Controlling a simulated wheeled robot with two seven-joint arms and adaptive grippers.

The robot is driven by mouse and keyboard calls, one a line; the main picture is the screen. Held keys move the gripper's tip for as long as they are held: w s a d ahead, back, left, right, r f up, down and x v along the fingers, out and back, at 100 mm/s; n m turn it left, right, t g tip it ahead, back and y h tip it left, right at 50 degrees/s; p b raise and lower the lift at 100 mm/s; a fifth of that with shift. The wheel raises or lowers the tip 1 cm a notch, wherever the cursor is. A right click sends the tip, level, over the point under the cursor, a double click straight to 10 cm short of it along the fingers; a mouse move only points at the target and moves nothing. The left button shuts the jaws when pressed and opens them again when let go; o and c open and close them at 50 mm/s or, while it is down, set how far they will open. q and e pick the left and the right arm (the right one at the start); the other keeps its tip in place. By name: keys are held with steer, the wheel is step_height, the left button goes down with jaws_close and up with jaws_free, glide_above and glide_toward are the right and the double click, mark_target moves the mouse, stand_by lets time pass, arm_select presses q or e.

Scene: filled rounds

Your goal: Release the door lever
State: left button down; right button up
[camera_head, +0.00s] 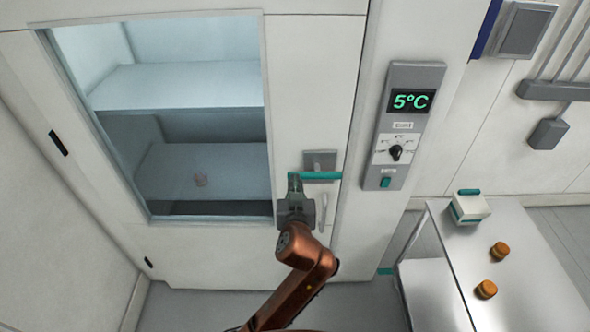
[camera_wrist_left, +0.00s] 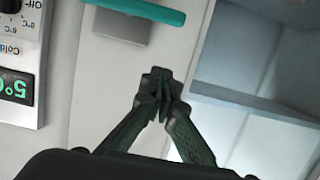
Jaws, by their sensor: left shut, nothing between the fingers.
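The door lever (camera_head: 320,176) is a teal bar lying level on a grey plate on the white door (camera_head: 310,80), which looks shut. It also shows at the top of the left wrist view (camera_wrist_left: 150,12). My left gripper (camera_head: 295,182) is at the lever's left end in the head view and overlaps it there. In the left wrist view my left gripper (camera_wrist_left: 160,82) has its fingertips together with nothing between them, and a gap shows between them and the lever. My right gripper is not in view.
A control panel with a green 5°C display (camera_head: 411,101) stands right of the door. The door's window (camera_head: 190,90) shows shelves inside. A steel table (camera_head: 530,270) at the lower right bears two orange-brown rounds (camera_head: 499,251) and a white box with a teal top (camera_head: 470,208).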

arm_select(q)
steer(key=shift+w, duration=0.1)
steer(key=w+f+p, duration=0.3)
steer(key=w+f, duration=0.3)
steer(key=w, duration=0.3)
steer(key=shift+w+f, duration=0.3)
stand_by(0.4)
